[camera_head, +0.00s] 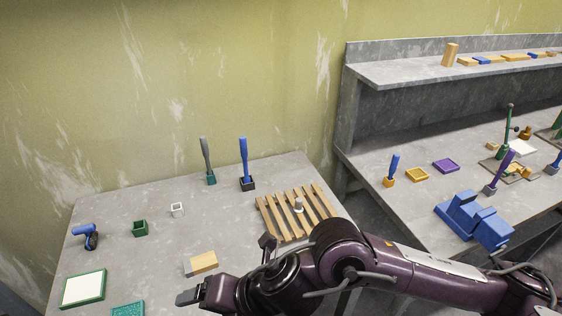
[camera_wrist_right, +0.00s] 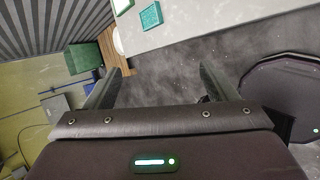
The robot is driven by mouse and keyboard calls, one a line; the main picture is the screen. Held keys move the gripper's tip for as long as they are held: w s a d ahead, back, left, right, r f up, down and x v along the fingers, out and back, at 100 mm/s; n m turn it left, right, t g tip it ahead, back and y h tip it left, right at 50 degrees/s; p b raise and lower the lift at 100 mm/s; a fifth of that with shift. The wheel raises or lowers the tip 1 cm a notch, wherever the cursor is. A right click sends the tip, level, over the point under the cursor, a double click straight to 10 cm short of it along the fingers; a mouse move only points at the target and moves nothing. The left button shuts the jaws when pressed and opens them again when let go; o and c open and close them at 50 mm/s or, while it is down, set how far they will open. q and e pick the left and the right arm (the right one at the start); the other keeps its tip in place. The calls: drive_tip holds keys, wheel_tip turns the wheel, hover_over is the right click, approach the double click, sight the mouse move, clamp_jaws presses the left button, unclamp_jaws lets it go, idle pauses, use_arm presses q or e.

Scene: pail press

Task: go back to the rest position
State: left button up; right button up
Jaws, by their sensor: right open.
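My right arm comes in from the right in the head view and reaches left across the front of the left table (camera_head: 110,245). In the right wrist view my right gripper (camera_wrist_right: 157,82) is open, with its two fingers apart and nothing between them. Grey floor shows beyond the fingers. My left gripper is in neither view.
The left table holds a wooden slatted rack (camera_head: 273,220), a tan block (camera_head: 203,262), a green-framed white panel (camera_head: 83,289), a blue-handled tool (camera_head: 244,160) and small cups. A grey bench (camera_head: 400,215) with a blue press-like object (camera_head: 470,218) stands at right, below a shelf (camera_head: 420,71).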

drive_tip(key=w+a+r+m+t+y, duration=0.2)
drive_tip(key=w+r+m+t+y, duration=0.15)
drive_tip(key=r+m, duration=0.45)
drive_tip(key=w+d+f+m+t+h, duration=0.2)
drive_tip(key=w+d+f+m+h, duration=0.15)
drive_tip(key=d+m, duration=0.45)
drive_tip(key=w+d+f+m+t+h, duration=0.2)
drive_tip(key=d+m+h, duration=0.2)
drive_tip(key=d+m, duration=0.35)
drive_tip(key=s+d+f+m+g+h, duration=0.25)
drive_tip(key=s+d+f+m, duration=0.3)
drive_tip(key=d, duration=0.35)
drive_tip(key=s+d+f+m+g+h, duration=0.2)
drive_tip(key=s+d+f+m+g, duration=0.25)
drive_tip(key=s+d+f, duration=0.35)
drive_tip(key=s+d+f+b+x, duration=0.1)
drive_tip(key=s+x, duration=0.2)
drive_tip(key=x, duration=1.2)
drive_tip(key=s+f+b+x, duration=0.1)
drive_tip(key=s+x, duration=0.3)
drive_tip(key=x, duration=1.1)
drive_tip(key=s+d+f, duration=0.2)
drive_tip(key=s+f, duration=0.7)
drive_tip(key=s+d+f+g+b, duration=0.1)
drive_tip(key=s+d+f, duration=0.1)
drive_tip(key=s+f, duration=0.7)
drive_tip(key=shift+s+d+f, duration=0.3)
drive_tip(key=shift+s+d, duration=0.05)
drive_tip(key=shift+g+h, duration=0.25)
